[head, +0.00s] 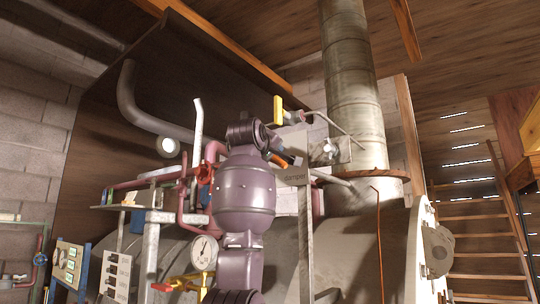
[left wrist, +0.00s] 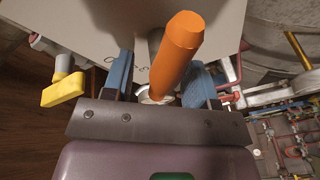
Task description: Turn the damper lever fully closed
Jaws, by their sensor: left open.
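A grey plate marked "damper" (head: 297,177) stands on a post in front of the flue pipe. An orange lever handle (head: 279,160) shows beside the plate, partly hidden by my left gripper (head: 289,156). In the left wrist view the orange handle (left wrist: 178,55) rises between the two blue fingers of my left gripper (left wrist: 160,82), near the marked plate (left wrist: 95,25). The fingers are open, one on each side of the handle; contact is not clear. The lever's pivot is largely hidden. My right gripper is in neither view.
A yellow handle (head: 278,110) sticks up just above my gripper; it also shows in the left wrist view (left wrist: 63,90). The flue pipe (head: 355,90) rises behind the plate. A pressure gauge (head: 204,252) and red pipes crowd the lower left. Wooden stairs (head: 485,235) stand at right.

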